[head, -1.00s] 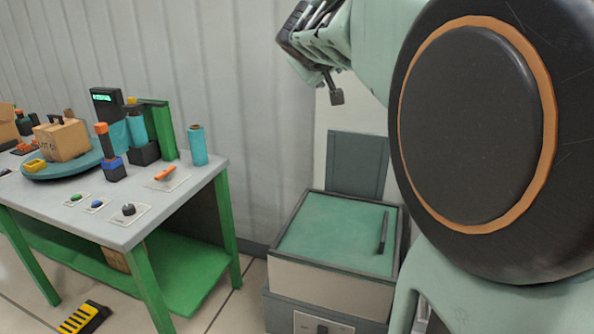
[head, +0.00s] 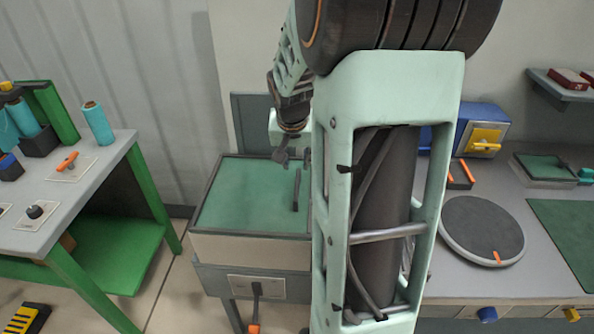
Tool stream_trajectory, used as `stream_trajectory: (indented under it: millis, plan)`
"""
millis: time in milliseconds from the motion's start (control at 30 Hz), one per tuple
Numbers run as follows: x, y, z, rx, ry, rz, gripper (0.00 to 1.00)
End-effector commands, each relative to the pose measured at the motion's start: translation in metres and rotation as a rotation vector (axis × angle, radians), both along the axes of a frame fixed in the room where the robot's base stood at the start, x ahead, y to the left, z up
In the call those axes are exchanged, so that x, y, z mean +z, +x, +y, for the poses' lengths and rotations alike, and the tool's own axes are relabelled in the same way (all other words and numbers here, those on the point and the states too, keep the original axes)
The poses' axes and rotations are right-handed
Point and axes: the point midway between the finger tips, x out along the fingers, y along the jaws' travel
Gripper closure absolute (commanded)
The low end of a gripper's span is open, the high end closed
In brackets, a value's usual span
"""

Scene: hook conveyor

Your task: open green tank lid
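The green tank lid (head: 240,200) lies flat and closed on top of a pale box-shaped tank (head: 250,249) with a dark rim. A dark bar handle (head: 296,190) stands on the right part of the lid. My gripper (head: 294,157) is above the back right of the lid, just behind the handle and apart from it. Its two dark fingertips show with a gap between them, and nothing is seen between them. My arm hides the right edge of the tank.
A green-legged workbench (head: 88,192) with a blue spool (head: 97,123) stands left of the tank. At right, a grey counter holds a round turntable (head: 481,230) and a blue box (head: 483,133). A corrugated wall (head: 150,80) is behind.

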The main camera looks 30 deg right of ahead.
Motion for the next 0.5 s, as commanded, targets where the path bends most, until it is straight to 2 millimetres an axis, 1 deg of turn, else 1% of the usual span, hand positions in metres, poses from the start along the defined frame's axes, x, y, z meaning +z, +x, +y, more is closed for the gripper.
stream_trajectory:
  millis: [167, 267, 500]
  plan:
    - [-0.014, 0.0, -0.002, -0.012, 0.014, 0.006, 0.72]
    - [-0.028, 0.004, -0.005, -0.009, 0.013, 0.008, 0.72]
    - [-0.067, 0.018, -0.015, -0.009, 0.012, 0.006, 0.72]
